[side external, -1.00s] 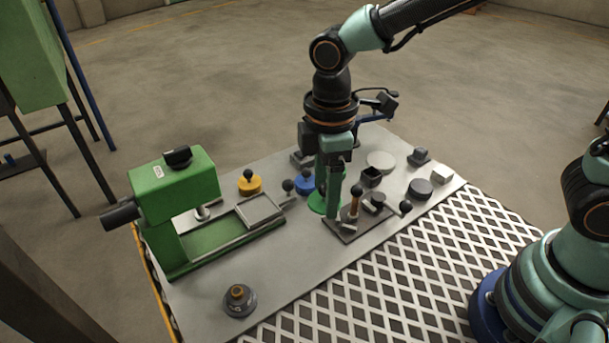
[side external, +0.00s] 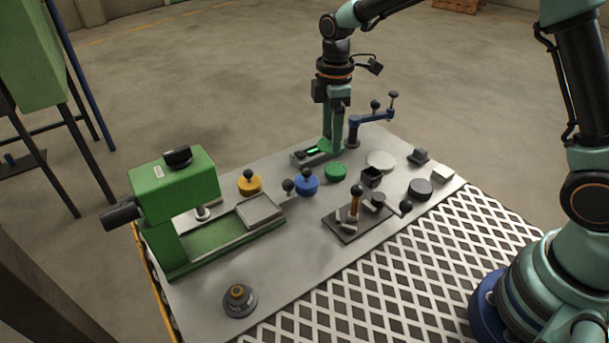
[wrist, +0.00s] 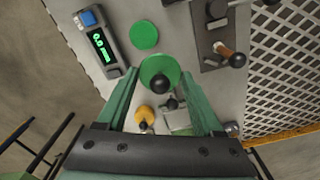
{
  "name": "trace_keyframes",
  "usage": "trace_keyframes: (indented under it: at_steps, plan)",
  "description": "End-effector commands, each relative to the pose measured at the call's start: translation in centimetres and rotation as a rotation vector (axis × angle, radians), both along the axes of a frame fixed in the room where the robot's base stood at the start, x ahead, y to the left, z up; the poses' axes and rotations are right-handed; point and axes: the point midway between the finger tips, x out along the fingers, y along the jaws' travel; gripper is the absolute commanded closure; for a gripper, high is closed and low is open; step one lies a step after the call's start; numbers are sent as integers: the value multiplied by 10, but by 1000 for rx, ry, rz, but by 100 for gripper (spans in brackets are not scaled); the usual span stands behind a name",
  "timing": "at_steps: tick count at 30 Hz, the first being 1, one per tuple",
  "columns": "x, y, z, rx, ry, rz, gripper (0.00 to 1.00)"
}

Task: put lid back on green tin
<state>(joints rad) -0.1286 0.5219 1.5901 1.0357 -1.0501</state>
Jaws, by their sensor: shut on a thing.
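The green lid, a round disc with a black knob (wrist: 148,68), is between the fingers of my gripper (wrist: 161,74), which is shut on it. The knob faces the wrist camera. The green tin (wrist: 144,35) stands just beyond the lid in the wrist view and shows as a plain green round. In the side view the tin (side external: 335,172) stands on the grey plate, without a knob. My gripper (side external: 332,148) hangs above and behind it there, fingers pointing down. The held lid is hard to tell from the green fingers in that view.
A grey device with a green display (wrist: 102,45) lies close left of the tin. Yellow (side external: 250,184) and blue (side external: 306,184) knobbed tins stand left of it. The plate's front middle is clear.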

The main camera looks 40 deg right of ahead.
Motion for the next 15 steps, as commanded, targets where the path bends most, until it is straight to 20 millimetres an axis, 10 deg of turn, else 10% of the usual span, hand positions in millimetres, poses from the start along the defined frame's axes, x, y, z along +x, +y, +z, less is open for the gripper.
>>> trace_keyframes:
  at_steps: [15]
  plan:
    - [19,-39,-37,1,2,2,86]
